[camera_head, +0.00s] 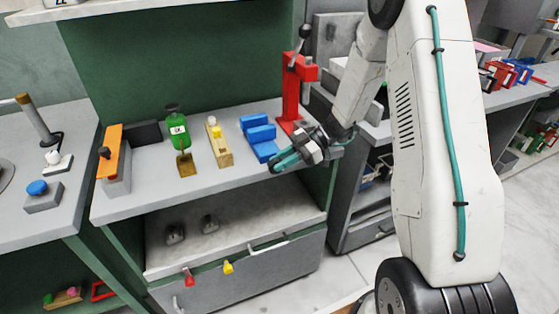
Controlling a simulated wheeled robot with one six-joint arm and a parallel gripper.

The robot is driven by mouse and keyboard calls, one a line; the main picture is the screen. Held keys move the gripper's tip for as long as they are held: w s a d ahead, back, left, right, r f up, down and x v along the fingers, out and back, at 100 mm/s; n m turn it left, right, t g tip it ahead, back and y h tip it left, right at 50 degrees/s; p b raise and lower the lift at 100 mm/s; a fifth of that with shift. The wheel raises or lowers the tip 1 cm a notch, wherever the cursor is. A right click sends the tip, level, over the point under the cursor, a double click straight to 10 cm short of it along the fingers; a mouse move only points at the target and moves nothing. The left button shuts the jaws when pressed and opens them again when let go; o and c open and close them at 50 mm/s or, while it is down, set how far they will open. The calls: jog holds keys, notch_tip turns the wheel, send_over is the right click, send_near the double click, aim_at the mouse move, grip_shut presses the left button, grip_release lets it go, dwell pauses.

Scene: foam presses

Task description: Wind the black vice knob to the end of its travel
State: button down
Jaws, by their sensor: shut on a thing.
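A blue vice (258,134) sits on the grey bench top, right of centre, with its stepped jaws facing up. My gripper (278,164) comes in from the right, low at the front end of the vice by the bench edge. Its teal-sided fingers are shut at the place of the black vice knob. The knob is hidden by the fingers and the wrist, so its turn and its travel cannot be seen.
A red press (291,95) stands close behind my gripper.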

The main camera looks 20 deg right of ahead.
jog(key=shift+w+d+f+y, duration=0.1)
jog(key=shift+y, duration=0.6)
jog(key=c, duration=1.2)
grip_release()
jog(key=shift+c, duration=0.2)
jog(key=v, duration=0.8)
jog(key=shift+f, duration=0.1)
